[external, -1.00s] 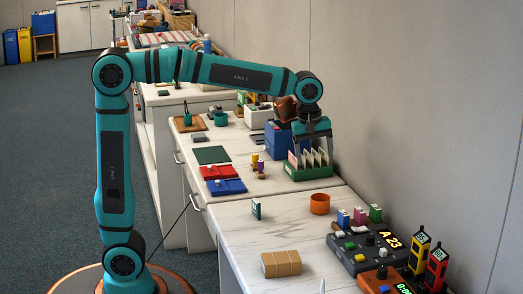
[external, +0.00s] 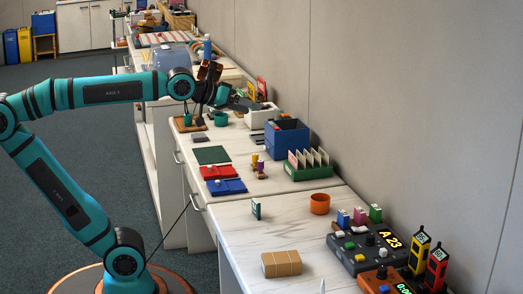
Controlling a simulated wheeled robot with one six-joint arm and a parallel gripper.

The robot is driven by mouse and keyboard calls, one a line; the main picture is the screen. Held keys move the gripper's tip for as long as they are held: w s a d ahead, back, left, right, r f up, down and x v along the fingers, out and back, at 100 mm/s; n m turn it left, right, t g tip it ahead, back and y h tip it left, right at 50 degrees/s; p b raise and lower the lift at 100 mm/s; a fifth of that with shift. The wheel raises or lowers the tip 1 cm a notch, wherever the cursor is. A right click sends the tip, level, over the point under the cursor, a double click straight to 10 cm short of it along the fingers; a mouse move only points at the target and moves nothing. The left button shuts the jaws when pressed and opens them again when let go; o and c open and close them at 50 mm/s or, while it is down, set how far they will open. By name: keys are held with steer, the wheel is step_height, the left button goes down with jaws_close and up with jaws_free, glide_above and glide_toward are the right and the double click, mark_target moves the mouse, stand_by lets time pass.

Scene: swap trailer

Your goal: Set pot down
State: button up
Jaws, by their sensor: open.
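An orange pot (external: 320,204) stands upright on the near white counter (external: 285,232), with nothing touching it. A small teal pot or cup (external: 221,119) stands on the far counter, and a smaller teal item sits on a brown board to its left. I cannot tell which of these the task's pot is. My gripper (external: 252,104) is open above the far counter, near a white box-like appliance (external: 263,116), well away from the orange pot. I see nothing held in it, though the fingers are small and dark here.
A blue bin (external: 287,138) and a green card holder (external: 308,171) stand beside the far counter's wall side. Red and blue trays (external: 226,186) lie nearer. A tan block (external: 281,264) and a dark console (external: 366,246) flank a clear patch of near counter.

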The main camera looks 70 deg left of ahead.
steer(key=s+a+r+m+t, duration=0.1)
steer(key=s+m+t, duration=0.3)
steer(key=s, duration=0.5)
steer(key=shift+s+a+r, duration=0.25)
steer(key=shift+a+r, duration=0.05)
steer(key=shift+r, duration=0.5)
